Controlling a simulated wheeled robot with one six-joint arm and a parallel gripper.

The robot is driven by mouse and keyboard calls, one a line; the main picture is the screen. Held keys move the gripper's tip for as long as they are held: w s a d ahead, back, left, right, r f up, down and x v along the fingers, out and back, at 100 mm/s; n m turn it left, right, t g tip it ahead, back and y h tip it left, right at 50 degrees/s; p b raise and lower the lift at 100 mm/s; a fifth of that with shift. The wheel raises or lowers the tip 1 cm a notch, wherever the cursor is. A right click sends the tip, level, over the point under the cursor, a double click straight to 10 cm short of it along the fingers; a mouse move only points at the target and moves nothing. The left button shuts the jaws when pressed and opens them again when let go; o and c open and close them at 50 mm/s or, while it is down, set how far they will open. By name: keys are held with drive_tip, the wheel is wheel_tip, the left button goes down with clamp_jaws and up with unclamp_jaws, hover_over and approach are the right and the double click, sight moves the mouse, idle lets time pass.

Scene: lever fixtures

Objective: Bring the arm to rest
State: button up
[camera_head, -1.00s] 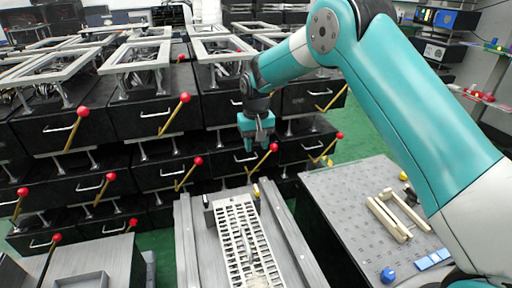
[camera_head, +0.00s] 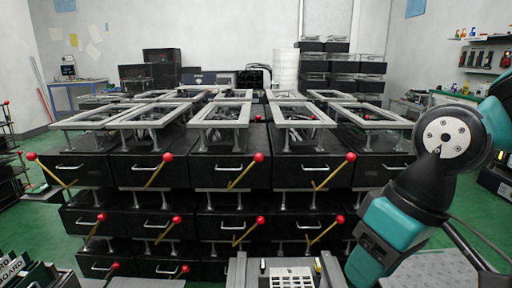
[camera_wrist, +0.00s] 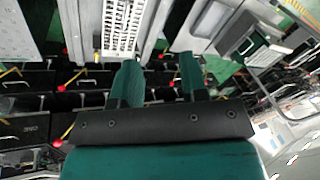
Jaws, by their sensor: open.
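My teal and black arm shows at the right of the head view, folded down from a round joint. Its fingertips are out of that view, below the lower edge. In the wrist view my gripper (camera_wrist: 158,72) has its two teal fingers apart, with nothing between them. Beyond the fingers are a white slotted tray (camera_wrist: 122,28) and a grey rail fixture around it. The tray also shows at the bottom of the head view (camera_head: 291,277).
Stacked black drawer units (camera_head: 225,160) with red-knobbed levers (camera_head: 245,170) fill the middle. A grey perforated table (camera_head: 440,270) stands at the lower right beneath my arm. Green floor (camera_head: 30,215) is free at the left.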

drive_tip(key=s+n, duration=0.1)
drive_tip(key=s, duration=0.5)
wheel_tip(320, 180, up, 15)
drive_tip(key=p, duration=1.5)
drive_tip(key=shift+w+r+y+p, duration=0.15)
drive_tip(key=shift+y+p, duration=0.15)
